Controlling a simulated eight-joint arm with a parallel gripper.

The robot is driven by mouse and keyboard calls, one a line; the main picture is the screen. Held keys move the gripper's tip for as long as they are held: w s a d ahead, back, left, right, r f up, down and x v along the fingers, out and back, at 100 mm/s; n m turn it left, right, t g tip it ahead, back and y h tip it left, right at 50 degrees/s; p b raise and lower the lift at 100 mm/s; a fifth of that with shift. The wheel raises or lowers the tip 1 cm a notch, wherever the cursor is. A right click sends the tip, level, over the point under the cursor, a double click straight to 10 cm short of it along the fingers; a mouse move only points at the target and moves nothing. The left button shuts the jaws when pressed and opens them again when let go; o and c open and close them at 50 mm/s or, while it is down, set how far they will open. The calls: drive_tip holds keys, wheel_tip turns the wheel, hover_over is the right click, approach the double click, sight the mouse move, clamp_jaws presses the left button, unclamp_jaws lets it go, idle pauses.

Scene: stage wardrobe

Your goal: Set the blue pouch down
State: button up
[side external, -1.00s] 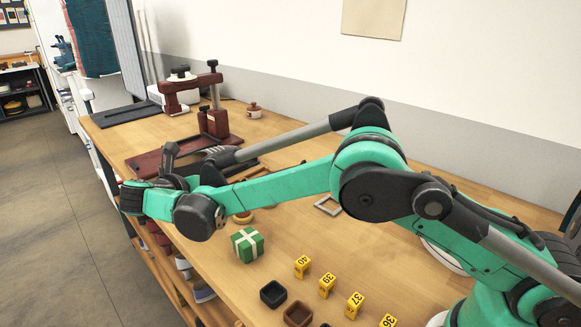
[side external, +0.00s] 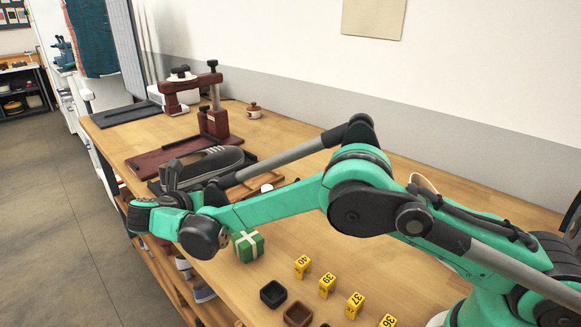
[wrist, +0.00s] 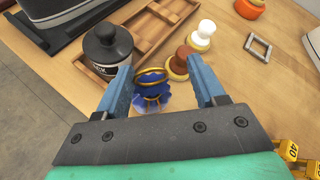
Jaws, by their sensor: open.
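The blue pouch (wrist: 153,92), with gold bands around its neck, shows in the wrist view between the two blue fingers of my gripper (wrist: 158,66). The fingers are spread wide. A gap shows on each side of the pouch, with the wider gap on the right. The pouch's lower part is partly hidden by the gripper body, and I cannot tell exactly how its base rests. In the side external view the pouch is not visible, and my arm hides the fingers.
A black lidded jar (wrist: 107,48) stands close left of the pouch. A brown peg-like piece (wrist: 181,62) and a white one (wrist: 202,36) stand beyond it, near a wooden compartment tray (wrist: 150,22). In the side view, a green gift box (side external: 249,246) is close to my arm.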

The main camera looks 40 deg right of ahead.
drive_tip(key=v, duration=1.1)
drive_tip(key=s+d+r+m+g+y, duration=0.1)
drive_tip(key=s+d+r+m+y, duration=0.2)
drive_tip(key=d+m, duration=0.3)
drive_tip(key=s+d+r+m+g+y, duration=0.1)
drive_tip(key=s+d+r+m+y, duration=0.15)
drive_tip(key=d+m, duration=0.35)
drive_tip(key=s+d+f+m+t+y, duration=0.1)
drive_tip(key=s+d+f+m+y, duration=0.1)
drive_tip(key=s+m, duration=0.3)
drive_tip(key=s+d+f+m+t+y, duration=0.1)
drive_tip(key=s+d+m+t+y, duration=0.1)
drive_tip(key=s+m, duration=0.4)
drive_tip(key=d+m+y, duration=0.1)
drive_tip(key=m, duration=0.4)
drive_tip(key=shift+s+f, duration=0.35)
